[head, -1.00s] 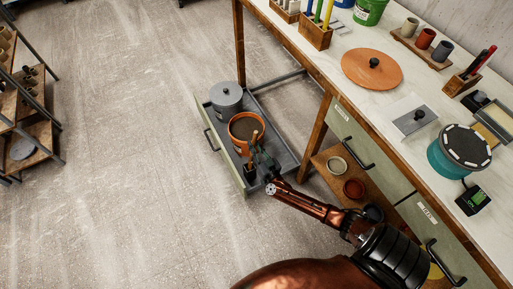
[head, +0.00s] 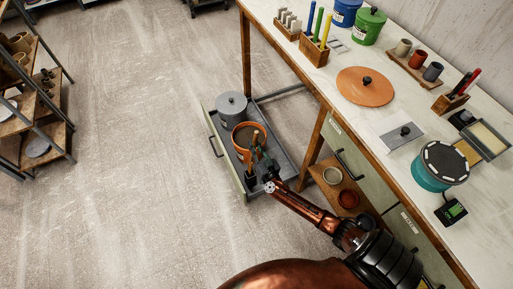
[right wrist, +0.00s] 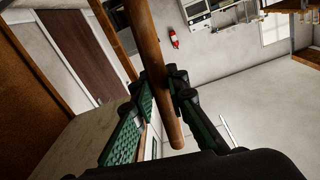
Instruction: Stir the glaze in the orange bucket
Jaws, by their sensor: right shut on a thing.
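The orange bucket (head: 235,146) stands upright in the open drawer, with brown glaze (head: 244,133) visible inside. My right gripper (head: 257,158) is at the bucket's near right side and hides part of its wall and rim. It is shut on a wooden stick (head: 256,138). In the right wrist view, the wooden stick (right wrist: 150,55) passes between the green-padded fingers (right wrist: 163,100), with its rounded end sticking out below them. How deep the stick's other end reaches into the glaze cannot be told. My left gripper is not in view.
A grey lidded pot (head: 231,104) stands behind the bucket in the drawer (head: 283,137). The workbench (head: 330,78) and its leg are close on the right. A shelving rack (head: 58,130) is at left; the floor between is clear.

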